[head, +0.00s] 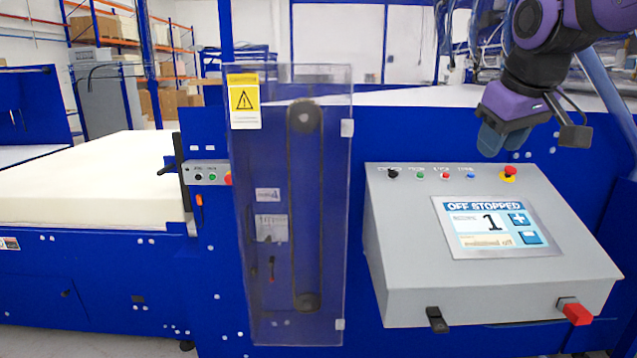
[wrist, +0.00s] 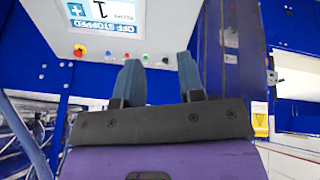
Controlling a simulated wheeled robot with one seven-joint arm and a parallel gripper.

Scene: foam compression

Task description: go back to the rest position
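My gripper (head: 500,143) is at the upper right of the head view, above and behind the top edge of the grey control panel (head: 400,245). Its two blue-grey fingers point down, and my purple arm reaches in from the top right. In the wrist view my gripper (wrist: 160,72) shows its two fingers apart with nothing between them. The panel's screen (head: 492,227) reads "OFF STOPPED" with a large 1. The fingers look clear of the panel and its buttons.
A red emergency button (head: 510,171) and several small buttons line the panel's top. A black lever (head: 437,319) and a red-ended lever (head: 576,312) stick out in front. A clear guard (head: 335,200) covers a belt; a cream foam block (head: 85,190) lies left.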

